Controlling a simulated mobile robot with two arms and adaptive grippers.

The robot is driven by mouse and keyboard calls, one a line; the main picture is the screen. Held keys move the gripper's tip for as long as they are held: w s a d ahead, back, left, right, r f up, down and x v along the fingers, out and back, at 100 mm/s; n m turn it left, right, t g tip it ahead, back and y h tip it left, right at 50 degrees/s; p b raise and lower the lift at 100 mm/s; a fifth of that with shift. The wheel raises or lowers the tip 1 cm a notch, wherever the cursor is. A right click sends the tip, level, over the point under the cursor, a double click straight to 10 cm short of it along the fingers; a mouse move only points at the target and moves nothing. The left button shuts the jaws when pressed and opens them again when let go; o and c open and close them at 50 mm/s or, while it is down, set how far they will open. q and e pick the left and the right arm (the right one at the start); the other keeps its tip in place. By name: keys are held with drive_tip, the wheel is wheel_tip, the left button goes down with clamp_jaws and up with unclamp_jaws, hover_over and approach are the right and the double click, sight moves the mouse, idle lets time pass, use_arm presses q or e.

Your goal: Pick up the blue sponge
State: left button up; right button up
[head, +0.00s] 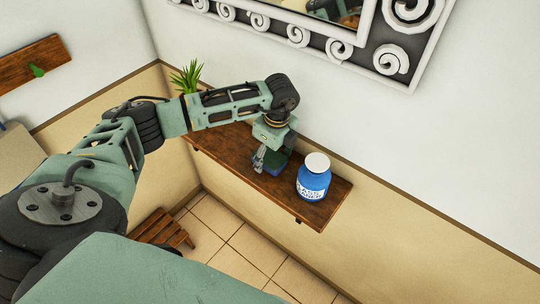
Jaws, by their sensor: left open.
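A small blue block with a dark green top, which looks like the blue sponge (274,171), lies on the brown wall shelf (334,196). My left arm reaches in from the left and over the shelf. My left gripper (262,161) is open and points down at the sponge, with a finger showing at its left side. The gripper hides part of the sponge, and I cannot tell whether the fingers touch it. My right gripper is not in view.
A blue bottle with a white lid (314,178) stands on the shelf just right of the sponge. A green spiky plant (187,77) is at the shelf's far left end. A framed mirror (340,12) hangs above. A wooden slatted stool (162,229) stands on the tiled floor below.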

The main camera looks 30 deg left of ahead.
sight(270, 156)
use_arm(q)
drive_tip(key=shift+s, duration=0.1)
drive_tip(key=c, duration=0.9)
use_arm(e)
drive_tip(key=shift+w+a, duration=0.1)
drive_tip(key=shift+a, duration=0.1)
use_arm(q)
drive_tip(key=shift+o, duration=0.2)
wheel_tip(270, 156, up, 9)
drive_tip(key=b, duration=0.3)
drive_tip(key=shift+r, duration=0.55)
drive_tip(key=shift+o, duration=1)
drive_tip(key=c, duration=0.5)
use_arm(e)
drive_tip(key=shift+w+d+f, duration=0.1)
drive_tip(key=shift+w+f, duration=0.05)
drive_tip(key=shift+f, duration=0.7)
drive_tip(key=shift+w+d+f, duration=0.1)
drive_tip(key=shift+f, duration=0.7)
